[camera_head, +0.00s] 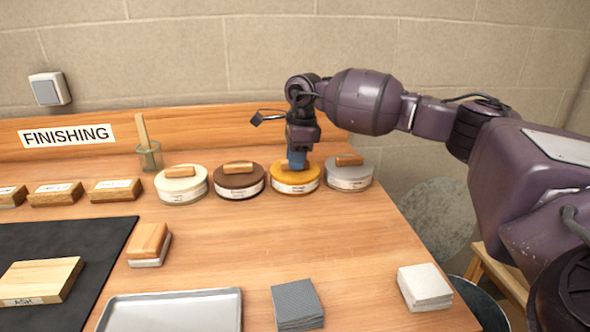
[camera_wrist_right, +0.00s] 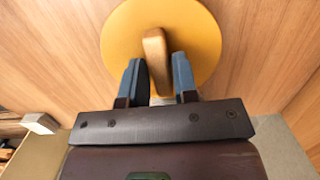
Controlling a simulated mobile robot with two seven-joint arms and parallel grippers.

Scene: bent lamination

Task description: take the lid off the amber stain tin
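The amber stain tin (camera_head: 295,187) stands on the bench in the row of tins. Its amber lid (camera_wrist_right: 122,38) is on it and carries a wooden bar handle (camera_wrist_right: 155,55). My right gripper (camera_head: 297,163) points down over this lid. In the right wrist view the blue fingers (camera_wrist_right: 159,78) are apart, one on each side of the handle, with slim gaps showing. The fingers hide most of the handle in the head view. My left gripper is in neither view.
A dark brown tin (camera_head: 238,190) stands close on the left and a grey tin (camera_head: 349,183) close on the right. A cream tin (camera_head: 181,195) is further left. The bench in front of the tins is clear down to a grey pad stack (camera_head: 297,302) and a metal tray (camera_head: 170,312).

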